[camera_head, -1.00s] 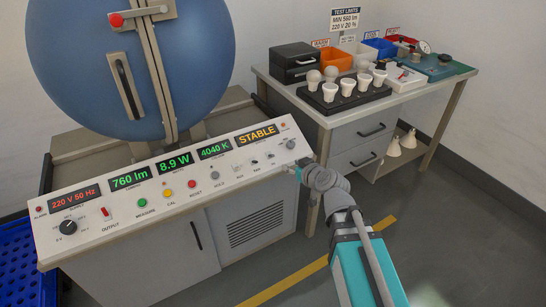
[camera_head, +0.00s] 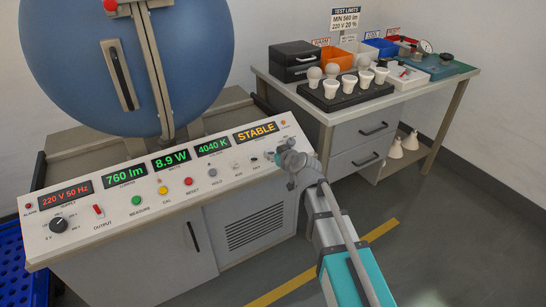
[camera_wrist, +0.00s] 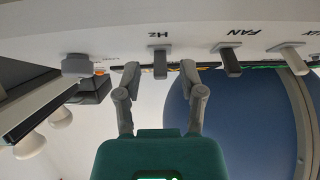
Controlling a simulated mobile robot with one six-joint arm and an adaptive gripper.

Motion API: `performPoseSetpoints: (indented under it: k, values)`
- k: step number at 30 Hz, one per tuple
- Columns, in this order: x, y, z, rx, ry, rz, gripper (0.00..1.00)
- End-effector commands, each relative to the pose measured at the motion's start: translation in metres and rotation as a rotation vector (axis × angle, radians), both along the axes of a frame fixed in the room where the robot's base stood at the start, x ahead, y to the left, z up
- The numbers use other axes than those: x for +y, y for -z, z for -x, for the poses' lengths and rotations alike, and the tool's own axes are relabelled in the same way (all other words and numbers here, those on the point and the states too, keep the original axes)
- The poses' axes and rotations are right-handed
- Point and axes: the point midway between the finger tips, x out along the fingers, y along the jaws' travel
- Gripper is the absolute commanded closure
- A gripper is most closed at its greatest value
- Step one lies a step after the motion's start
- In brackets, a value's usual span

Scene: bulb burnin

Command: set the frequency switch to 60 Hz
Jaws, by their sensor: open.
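The frequency switch is a dark grey lever (camera_wrist: 160,64) under the label "Hz" in the wrist view, which looks upside down. My gripper (camera_wrist: 160,76) is open, with one fingertip on each side of this lever. I see gaps on both sides and no clear contact. In the head view my gripper (camera_head: 284,156) is at the right end of the console's sloped panel and hides the Hz switch or most of it. The red supply display (camera_head: 66,194) on the panel reads 220 V 50 Hz.
The FAN lever (camera_wrist: 229,62) and a paler lever, AUX (camera_wrist: 290,59), stand in the same row. A grey knob (camera_wrist: 76,65) is on the Hz lever's other side. The blue sphere (camera_head: 70,60) rises behind the console; a bulb table (camera_head: 330,119) stands right.

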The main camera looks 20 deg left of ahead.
Motion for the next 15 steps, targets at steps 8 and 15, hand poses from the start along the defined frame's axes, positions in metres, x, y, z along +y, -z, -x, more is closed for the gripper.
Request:
performPoseSetpoints:
  k: [8,15]
  values:
    - [0.0072,0.0037,-0.0056,-0.001,0.000,0.001,0.49]
    - [0.0069,0.0035,-0.0054,-0.001,0.000,0.001,0.52]
